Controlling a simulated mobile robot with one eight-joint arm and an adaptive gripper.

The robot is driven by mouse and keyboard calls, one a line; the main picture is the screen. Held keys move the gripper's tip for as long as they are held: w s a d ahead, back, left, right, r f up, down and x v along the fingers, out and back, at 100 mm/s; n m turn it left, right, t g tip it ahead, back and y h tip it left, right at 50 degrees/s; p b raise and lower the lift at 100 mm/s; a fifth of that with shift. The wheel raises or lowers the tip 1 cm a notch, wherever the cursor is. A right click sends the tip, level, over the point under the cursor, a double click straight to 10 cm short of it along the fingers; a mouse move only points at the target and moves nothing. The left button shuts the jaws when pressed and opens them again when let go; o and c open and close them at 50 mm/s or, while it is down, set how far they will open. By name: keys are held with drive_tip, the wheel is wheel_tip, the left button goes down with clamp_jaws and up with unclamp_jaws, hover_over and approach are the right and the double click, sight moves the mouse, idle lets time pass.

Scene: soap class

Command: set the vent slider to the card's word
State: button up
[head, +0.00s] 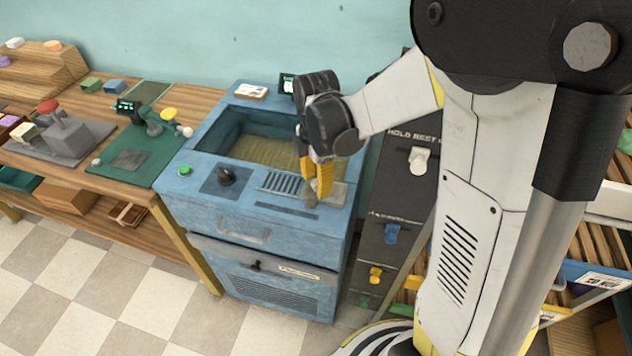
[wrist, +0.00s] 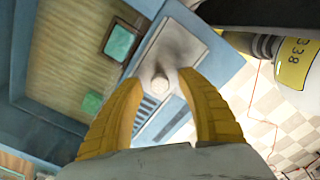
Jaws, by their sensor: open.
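The blue machine (head: 183,207) has a slatted vent (head: 279,183) on its top front; the slats also show in the wrist view (wrist: 146,110). My gripper (head: 315,192) points down over that plate, open.
A black dial (head: 226,175) and a green button (head: 185,170) sit left of the vent. The machine's open basin (head: 243,147) is behind it. A dark cabinet (head: 398,205) with coloured handles stands close on the right. A wooden bench (head: 150,188) stands left.

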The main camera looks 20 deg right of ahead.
sight(274, 182)
clamp_jaws()
drive_tip(key=w+a, duration=0.2)
drive_tip(key=a, duration=0.1)
drive_tip(key=w+a, duration=0.2)
drive_tip(key=a, duration=0.1)
drive_tip(key=w+a, duration=0.2)
drive_tip(key=a, duration=0.1)
drive_tip(key=shift+w, duration=0.3)
drive_tip(key=shift+c, duration=1.9)
unclamp_jaws()
drive_tip(key=shift+r, duration=0.1)
drive_tip(key=o, duration=0.4)
drive_tip(key=shift+w+a, duration=0.1)
drive_tip(key=shift+a, duration=0.05)
